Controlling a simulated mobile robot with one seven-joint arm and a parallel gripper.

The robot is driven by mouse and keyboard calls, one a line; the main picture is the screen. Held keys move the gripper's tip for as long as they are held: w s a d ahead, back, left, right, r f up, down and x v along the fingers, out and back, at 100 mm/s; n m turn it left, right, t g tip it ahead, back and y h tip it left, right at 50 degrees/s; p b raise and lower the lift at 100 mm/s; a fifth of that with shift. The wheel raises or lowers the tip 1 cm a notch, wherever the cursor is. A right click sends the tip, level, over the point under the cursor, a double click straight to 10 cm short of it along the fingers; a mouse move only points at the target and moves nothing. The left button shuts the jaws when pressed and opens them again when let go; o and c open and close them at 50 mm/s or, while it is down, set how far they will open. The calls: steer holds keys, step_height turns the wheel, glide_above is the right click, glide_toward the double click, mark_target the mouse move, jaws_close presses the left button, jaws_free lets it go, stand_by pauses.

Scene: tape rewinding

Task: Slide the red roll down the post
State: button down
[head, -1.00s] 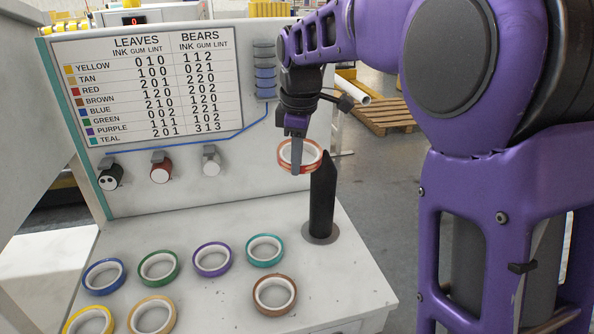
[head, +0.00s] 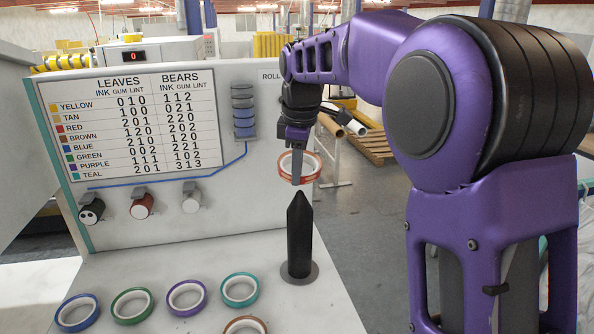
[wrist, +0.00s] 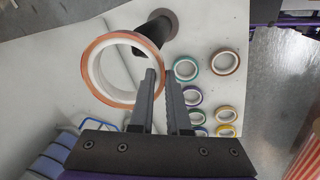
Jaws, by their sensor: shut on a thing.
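The red roll (head: 313,170), a ring with a white core, is held in the air by my gripper (head: 297,178) in the head view. The black post (head: 299,240) stands upright with a pointed top on a round grey base plate (head: 298,273). The roll appears just above the post's tip and is not around it. In the wrist view, my gripper (wrist: 161,75) is shut on one side of the red roll (wrist: 92,72), and the post (wrist: 148,35) shows partly behind the roll. How far apart roll and tip are in depth is hard to tell.
Blue (head: 76,313), green (head: 132,305), purple (head: 187,298), teal (head: 239,289) and brown (head: 244,326) rolls lie on the white table (head: 225,263). A panel with a chart (head: 135,120) stands behind. The space around the post is clear.

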step_height(320, 180, down, 7)
steer(key=b, duration=0.4)
steer(key=shift+r, duration=0.1)
steer(key=c, duration=0.8)
jaws_free()
steer(key=s+r+p, duration=0.1)
steer(key=r, duration=0.7)
steer(key=s+r+p, duration=0.2)
steer(key=r, duration=0.7)
steer(key=shift+s+d, duration=0.25)
steer(key=shift+d, duration=0.1)
steer(key=shift+w, duration=0.1)
